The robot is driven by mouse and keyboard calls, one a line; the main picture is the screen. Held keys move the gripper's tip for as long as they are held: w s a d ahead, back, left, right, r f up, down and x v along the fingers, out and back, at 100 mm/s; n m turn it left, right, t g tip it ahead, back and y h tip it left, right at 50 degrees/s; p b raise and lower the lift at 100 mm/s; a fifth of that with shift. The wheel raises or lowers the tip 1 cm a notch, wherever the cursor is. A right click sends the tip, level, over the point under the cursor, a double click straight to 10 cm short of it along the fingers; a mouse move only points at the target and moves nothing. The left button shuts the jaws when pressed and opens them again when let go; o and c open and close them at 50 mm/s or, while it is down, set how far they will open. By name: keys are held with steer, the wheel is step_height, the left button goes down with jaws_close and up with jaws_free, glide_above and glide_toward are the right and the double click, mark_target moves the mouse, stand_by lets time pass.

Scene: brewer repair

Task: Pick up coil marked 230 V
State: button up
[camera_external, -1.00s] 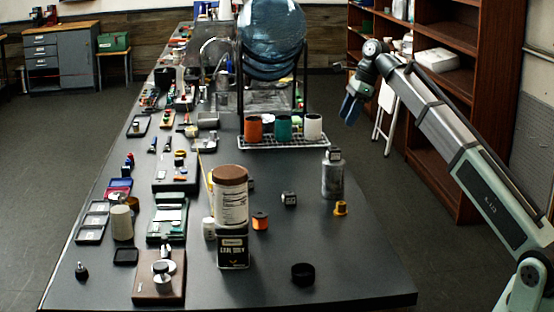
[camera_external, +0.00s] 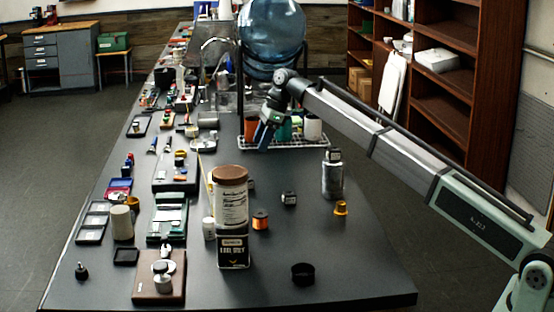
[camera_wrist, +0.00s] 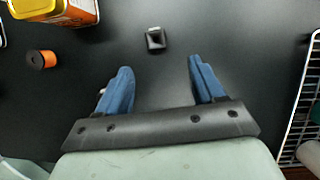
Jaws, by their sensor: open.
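Several small coil-like parts lie on the dark bench, and no 230 V marking is legible on any of them. A black and silver block-like part (camera_external: 289,198) stands in the middle; a dark squarish part (camera_wrist: 155,39) shows in the wrist view, just beyond my fingertips. An orange spool (camera_external: 260,220) is left of the block, and an orange and black spool (camera_wrist: 42,59) lies at the wrist view's left. A yellow spool (camera_external: 340,208) stands by the grey canister. My gripper (camera_external: 265,136) is above the bench, its blue fingers (camera_wrist: 160,66) open and empty.
A grey canister (camera_external: 332,181) carries another small block (camera_external: 333,155). A wire rack (camera_external: 295,145) with cups is at the back and shows at the wrist view's right edge (camera_wrist: 300,95).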

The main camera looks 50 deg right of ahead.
steer(key=x, duration=0.8)
steer(key=shift+a+f, duration=0.1)
steer(key=shift+f, duration=0.05)
steer(key=x, duration=0.4)
steer(key=shift+s+a, duration=0.15)
steer(key=shift+s, duration=0.2)
steer(key=shift+w+a+f, duration=0.15)
steer(key=shift+a+f, duration=0.05)
steer(key=shift+f, duration=0.35)
steer(key=c, duration=1.1)
steer(key=shift+r, duration=0.15)
